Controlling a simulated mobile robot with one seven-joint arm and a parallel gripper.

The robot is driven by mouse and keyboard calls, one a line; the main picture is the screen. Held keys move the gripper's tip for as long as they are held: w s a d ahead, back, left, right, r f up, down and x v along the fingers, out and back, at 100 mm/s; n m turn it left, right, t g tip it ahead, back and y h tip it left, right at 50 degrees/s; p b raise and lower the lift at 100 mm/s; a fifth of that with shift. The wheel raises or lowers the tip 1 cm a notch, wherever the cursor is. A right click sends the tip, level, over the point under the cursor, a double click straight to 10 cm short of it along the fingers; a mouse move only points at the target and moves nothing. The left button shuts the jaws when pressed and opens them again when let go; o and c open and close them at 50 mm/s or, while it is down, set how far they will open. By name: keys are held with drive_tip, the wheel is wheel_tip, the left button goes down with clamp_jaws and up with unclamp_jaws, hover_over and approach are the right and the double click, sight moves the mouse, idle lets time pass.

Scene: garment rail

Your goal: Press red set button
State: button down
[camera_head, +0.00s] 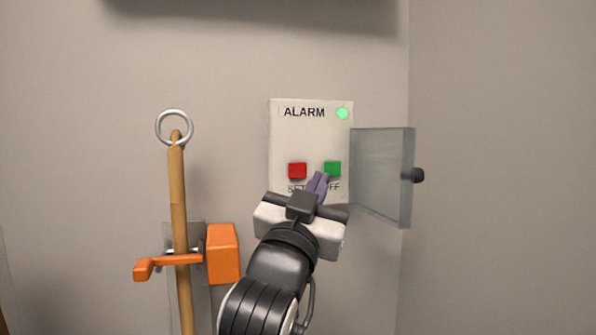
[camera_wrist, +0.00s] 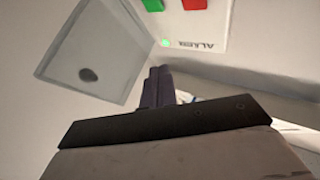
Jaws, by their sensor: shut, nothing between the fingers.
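The white alarm panel (camera_head: 311,130) is on the wall, with a lit green lamp (camera_head: 342,113) at its top right. The red set button (camera_head: 297,170) is at its lower left, and the green off button (camera_head: 332,168) is to its right. My gripper (camera_head: 318,180) is shut and empty, its purple fingertips in front of the panel just below and left of the green button. It partly covers the labels. In the wrist view my gripper (camera_wrist: 158,75) shows below the lamp (camera_wrist: 165,43), with the red button (camera_wrist: 194,4) at the top edge. I cannot tell whether the fingertips touch the panel.
A clear cover door (camera_head: 380,175) with a dark knob (camera_head: 418,175) stands open to the right of the panel. A wooden pole (camera_head: 178,210) with a metal ring (camera_head: 174,127) and an orange clamp (camera_head: 222,253) are to the left. A dark ledge (camera_head: 260,10) is above.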

approach(305, 165)
drive_tip(key=shift+s+d+r+x, duration=0.1)
drive_tip(key=shift+x, duration=0.75)
drive_tip(key=shift+s+d+r+x, duration=0.1)
drive_tip(key=shift+d+x, duration=0.05)
drive_tip(key=shift+x, duration=0.65)
drive_tip(key=shift+s+d+r+x, duration=0.1)
drive_tip(key=shift+x, duration=0.75)
drive_tip(key=shift+w+f, duration=0.1)
drive_tip(key=shift+w+a, duration=0.15)
drive_tip(key=shift+w, duration=0.2)
drive_tip(key=shift+w+a, duration=0.1)
drive_tip(key=shift+w, duration=0.25)
idle(0.6)
idle(0.3)
drive_tip(key=shift+s+d, duration=0.25)
drive_tip(key=shift+s, duration=0.5)
drive_tip(key=s, duration=0.1)
drive_tip(key=s+d, duration=0.1)
drive_tip(key=s, duration=0.2)
drive_tip(key=shift+s+d, duration=0.3)
drive_tip(key=shift+s, duration=0.1)
